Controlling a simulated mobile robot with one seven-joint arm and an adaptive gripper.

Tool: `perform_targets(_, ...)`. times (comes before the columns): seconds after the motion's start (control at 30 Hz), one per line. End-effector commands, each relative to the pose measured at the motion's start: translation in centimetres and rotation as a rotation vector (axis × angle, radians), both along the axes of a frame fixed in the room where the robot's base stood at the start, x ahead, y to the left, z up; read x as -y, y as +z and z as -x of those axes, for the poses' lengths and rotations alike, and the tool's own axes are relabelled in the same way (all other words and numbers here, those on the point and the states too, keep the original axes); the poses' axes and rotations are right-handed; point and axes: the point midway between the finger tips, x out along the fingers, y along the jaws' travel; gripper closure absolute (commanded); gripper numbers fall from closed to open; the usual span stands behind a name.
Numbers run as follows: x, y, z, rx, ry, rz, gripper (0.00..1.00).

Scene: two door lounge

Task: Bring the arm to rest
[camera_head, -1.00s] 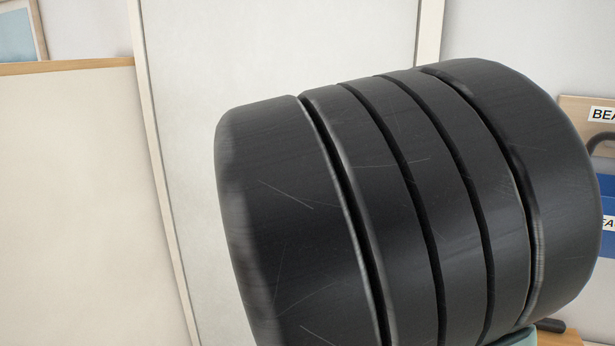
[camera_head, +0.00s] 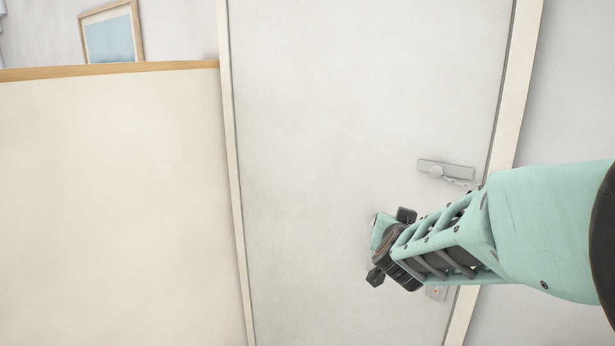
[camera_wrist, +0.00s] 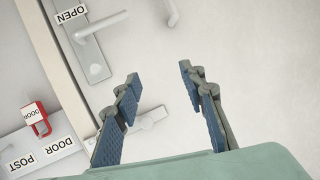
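My arm reaches in from the right in the head view, a mint-green link with my gripper (camera_head: 383,245) at its left end, in front of a white door (camera_head: 350,110). In the wrist view my gripper (camera_wrist: 160,73) has its two blue-padded fingers spread apart. I cannot tell how far the fingertips are from the door.
A door handle (camera_head: 446,171) is just above my arm. A cream panel (camera_head: 110,190) with a wooden top edge stands left.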

Motion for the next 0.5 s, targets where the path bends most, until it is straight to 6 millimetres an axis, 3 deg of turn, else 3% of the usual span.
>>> perform_targets(0.1, -3.0, -1.2, 2.1, -0.085, 0.129, -0.122, 0.62)
perform_targets(0.27, -7.2, -1.5, 6.4, -0.195, 0.298, -0.213, 0.62)
perform_targets(0.5, -10.6, -1.5, 15.5, -0.382, 0.468, -0.199, 0.62)
